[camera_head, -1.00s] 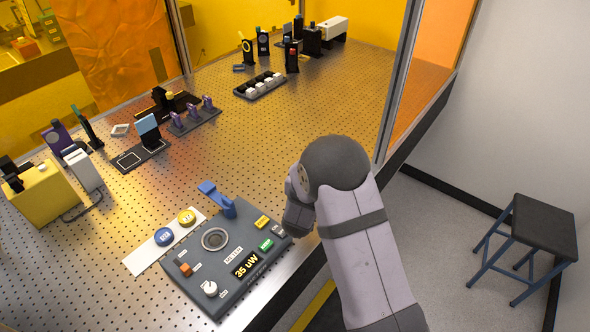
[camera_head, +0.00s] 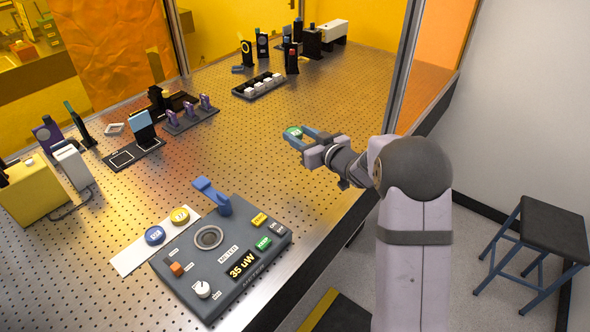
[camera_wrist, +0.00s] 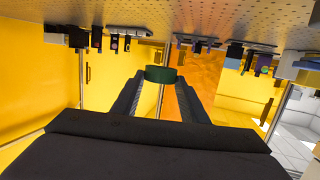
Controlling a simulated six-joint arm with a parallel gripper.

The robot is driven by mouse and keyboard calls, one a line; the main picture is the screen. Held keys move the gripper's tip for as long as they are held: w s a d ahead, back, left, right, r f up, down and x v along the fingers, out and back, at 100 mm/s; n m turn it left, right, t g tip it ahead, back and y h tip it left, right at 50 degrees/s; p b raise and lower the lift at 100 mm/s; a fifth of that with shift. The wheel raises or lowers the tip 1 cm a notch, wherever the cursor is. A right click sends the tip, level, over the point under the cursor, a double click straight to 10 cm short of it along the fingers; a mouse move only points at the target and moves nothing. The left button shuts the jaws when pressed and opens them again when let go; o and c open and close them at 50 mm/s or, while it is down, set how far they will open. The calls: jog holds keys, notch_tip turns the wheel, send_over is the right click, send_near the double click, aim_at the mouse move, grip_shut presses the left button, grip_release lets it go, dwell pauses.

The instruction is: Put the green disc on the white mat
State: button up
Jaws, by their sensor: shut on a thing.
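The green disc (camera_head: 294,132) is between the fingertips of my gripper (camera_head: 297,137), which is shut on it. The disc is held above the perforated table, right of its middle. In the wrist view the green disc (camera_wrist: 161,74) shows edge-on between the two fingers. The white mat (camera_head: 155,240) is a long strip on the table at the lower left, beside the grey meter box. A blue disc (camera_head: 155,235) and a yellow disc (camera_head: 180,215) lie on it, with bare white at its near-left end.
The grey meter box (camera_head: 225,255) has a raised blue lever (camera_head: 211,197) near the mat. A yellow block (camera_head: 32,190) stands at the left. Optics mounts and a black rack (camera_head: 258,86) stand farther back. The table's middle is clear.

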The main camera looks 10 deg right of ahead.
aim_at(311, 182)
jog(key=shift+s+d+f+n+g+y, duration=0.3)
jog(key=shift+s+d+f+n+y, duration=0.2)
jog(key=shift+f, duration=1.8)
jog(key=shift+s+d+f+n+g+y, duration=0.4)
jog(key=shift+d+f, duration=0.2)
jog(key=shift+f, duration=1.7)
jog(key=shift+s+d+f+n+g+y, duration=0.2)
jog(key=shift+s+d+f+n+y, duration=0.25)
jog(key=shift+f, duration=1.85)
jog(key=shift+w+d, duration=0.1)
jog(key=shift+w, duration=0.05)
jog(key=shift+f, duration=0.2)
jog(key=o, duration=1.1)
jog(key=shift+r, duration=0.15)
jog(key=shift+o, duration=0.4)
jog(key=b+v, duration=0.2)
jog(key=v, duration=1)
jog(key=shift+r+b, duration=0.1)
jog(key=shift+b, duration=0.3)
